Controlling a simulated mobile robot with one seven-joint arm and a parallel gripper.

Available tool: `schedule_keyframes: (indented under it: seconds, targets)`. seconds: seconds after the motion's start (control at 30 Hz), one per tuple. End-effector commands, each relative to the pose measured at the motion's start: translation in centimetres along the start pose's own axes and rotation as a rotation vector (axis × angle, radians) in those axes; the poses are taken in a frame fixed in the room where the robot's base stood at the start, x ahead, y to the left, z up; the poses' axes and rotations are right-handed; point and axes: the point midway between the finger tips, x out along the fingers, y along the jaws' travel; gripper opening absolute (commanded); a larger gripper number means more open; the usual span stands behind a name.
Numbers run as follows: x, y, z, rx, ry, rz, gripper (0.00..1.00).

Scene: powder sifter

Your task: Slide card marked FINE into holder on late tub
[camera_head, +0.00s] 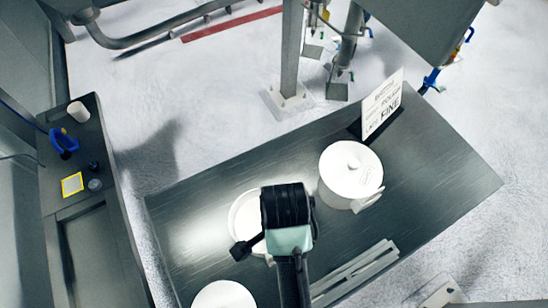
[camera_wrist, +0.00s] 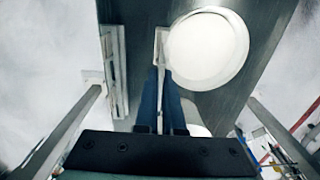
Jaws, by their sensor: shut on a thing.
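My gripper (camera_head: 287,243) is over the dark table, between the middle white tub (camera_head: 240,222) and the lidded tub (camera_head: 350,168). It hides part of the middle tub. In the wrist view its two dark blue fingers (camera_wrist: 160,103) are shut on a thin pale card (camera_wrist: 160,75), seen nearly edge-on; its marking cannot be read. The card's far end lies close beside a round white tub (camera_wrist: 207,48); I cannot tell whether they touch. The lidded tub has a white holder (camera_head: 370,198) at its lower right side. A third tub (camera_head: 223,295) is cut off at the bottom edge.
A white sign (camera_head: 383,105), its bottom line ending in FINE, stands at the table's far edge. A pale slatted rack (camera_head: 355,272) lies on the near side. A grey post (camera_head: 290,50) stands behind the table. The table's right end is bare.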

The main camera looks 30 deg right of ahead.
Motion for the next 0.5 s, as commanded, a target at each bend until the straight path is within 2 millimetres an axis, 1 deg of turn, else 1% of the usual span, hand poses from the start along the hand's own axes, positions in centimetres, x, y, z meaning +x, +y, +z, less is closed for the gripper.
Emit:
schedule_keyframes:
  seconds: [0.33,0.5]
  targets:
    - [0.05,-0.03,0.01,-0.002,0.0,0.0,0.0]
    - [0.51,0.0,0.02,-0.002,-0.001,0.001,0.0]
